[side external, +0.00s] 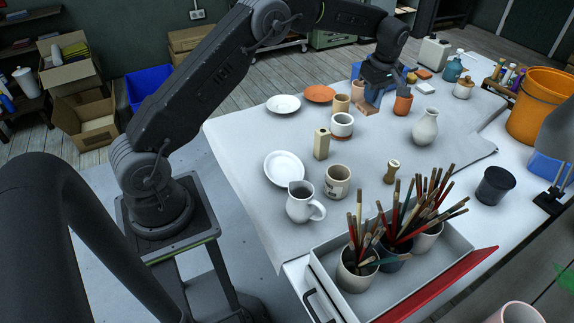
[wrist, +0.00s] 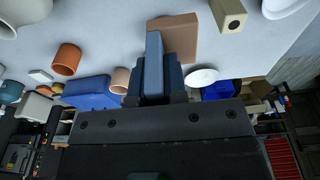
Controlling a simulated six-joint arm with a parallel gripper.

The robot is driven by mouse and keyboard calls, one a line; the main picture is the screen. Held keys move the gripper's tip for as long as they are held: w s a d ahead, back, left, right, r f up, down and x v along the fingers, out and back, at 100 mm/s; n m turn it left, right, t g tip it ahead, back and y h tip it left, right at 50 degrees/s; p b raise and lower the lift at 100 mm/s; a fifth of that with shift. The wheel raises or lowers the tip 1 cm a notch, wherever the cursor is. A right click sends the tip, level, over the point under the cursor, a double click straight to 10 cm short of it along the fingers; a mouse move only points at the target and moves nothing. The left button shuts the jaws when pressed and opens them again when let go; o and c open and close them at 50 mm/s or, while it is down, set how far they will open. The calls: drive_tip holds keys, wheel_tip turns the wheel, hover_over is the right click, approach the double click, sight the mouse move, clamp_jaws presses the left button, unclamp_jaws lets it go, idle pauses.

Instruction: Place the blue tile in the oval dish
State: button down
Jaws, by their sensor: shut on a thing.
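The blue tile (wrist: 154,65) stands on edge in my gripper (wrist: 153,80), which is shut on it. In the side external view, my gripper (side external: 376,90) is over the far middle of the table, with the blue tile (side external: 373,97) at its fingertips. A brown block (side external: 366,109) lies close under or beside the tile; I cannot tell whether they touch. A white, oval-looking dish (side external: 284,168) lies empty at the near left of the table, well away from my gripper. Part of it shows at the upper right of the wrist view (wrist: 285,6).
Near my gripper stand a terracotta cup (side external: 402,104), a white-and-brown cup (side external: 342,125) and a white vase (side external: 425,127). A cream block (side external: 321,143), a mug (side external: 337,181) and a pitcher (side external: 302,203) stand around the dish. A round white plate (side external: 283,104) lies farther back.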

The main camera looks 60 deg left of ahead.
drive_tip(key=s+a+r, duration=0.1)
drive_tip(key=s+a, duration=1.1)
drive_tip(key=s, duration=0.5)
drive_tip(key=s+f, duration=0.2)
drive_tip(key=s, duration=1.3)
hover_over(287, 169)
drive_tip(key=f, duration=1.1)
drive_tip(key=shift+d+f, duration=0.25)
drive_tip(key=shift+f, duration=2.1)
drive_tip(key=shift+f, duration=0.1)
